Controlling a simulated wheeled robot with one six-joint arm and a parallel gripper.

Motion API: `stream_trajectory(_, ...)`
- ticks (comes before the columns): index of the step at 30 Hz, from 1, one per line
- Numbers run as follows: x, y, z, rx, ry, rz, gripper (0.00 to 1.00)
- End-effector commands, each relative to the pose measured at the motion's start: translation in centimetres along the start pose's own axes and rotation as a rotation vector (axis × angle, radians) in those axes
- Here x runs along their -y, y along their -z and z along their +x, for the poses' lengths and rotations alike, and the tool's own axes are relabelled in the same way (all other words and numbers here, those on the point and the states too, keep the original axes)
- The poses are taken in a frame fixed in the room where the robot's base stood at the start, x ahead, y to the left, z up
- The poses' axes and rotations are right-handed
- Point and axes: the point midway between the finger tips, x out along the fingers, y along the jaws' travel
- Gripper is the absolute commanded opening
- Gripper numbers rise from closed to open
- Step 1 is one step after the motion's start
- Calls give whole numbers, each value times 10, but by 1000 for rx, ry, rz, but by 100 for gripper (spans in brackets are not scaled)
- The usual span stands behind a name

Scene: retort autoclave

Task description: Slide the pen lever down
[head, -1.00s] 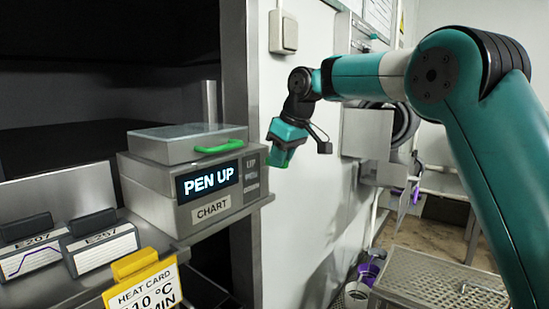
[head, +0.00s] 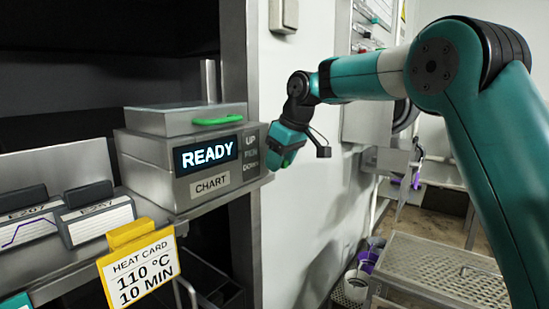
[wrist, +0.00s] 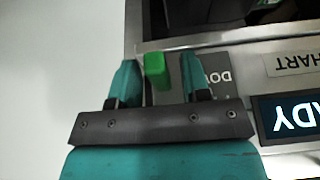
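The chart recorder (head: 150,148) is a grey box with a CHART label, and its display (head: 206,154) reads READY. UP, PEN and DOWN labels (head: 250,153) stand on its right side. In the wrist view the pen lever's green knob (wrist: 155,70) sits between the fingertips of my gripper (wrist: 158,82), near the DOWN label. Gaps show on both sides of the knob, the narrower one at the left finger. In the head view my gripper (head: 277,158) is at the recorder's right end and hides the lever.
A clear lid with a green handle (head: 218,120) tops the recorder. A yellow-framed heat card (head: 139,268) and card holders (head: 92,215) are at left. A perforated metal trolley (head: 440,272) stands at lower right. White wall lies behind my gripper.

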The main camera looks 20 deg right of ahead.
Motion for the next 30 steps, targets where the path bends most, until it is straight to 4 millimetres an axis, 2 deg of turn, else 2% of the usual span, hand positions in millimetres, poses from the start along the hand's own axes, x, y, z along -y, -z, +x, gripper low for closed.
stream_trajectory(9,-1,1,-4,-6,-4,0,45)
stream_trajectory(14,-1,2,-23,-10,-6,-1,45)
stream_trajectory(24,-1,3,-113,-8,-6,0,45)
stream_trajectory(30,0,1,-155,-5,-5,0,45)
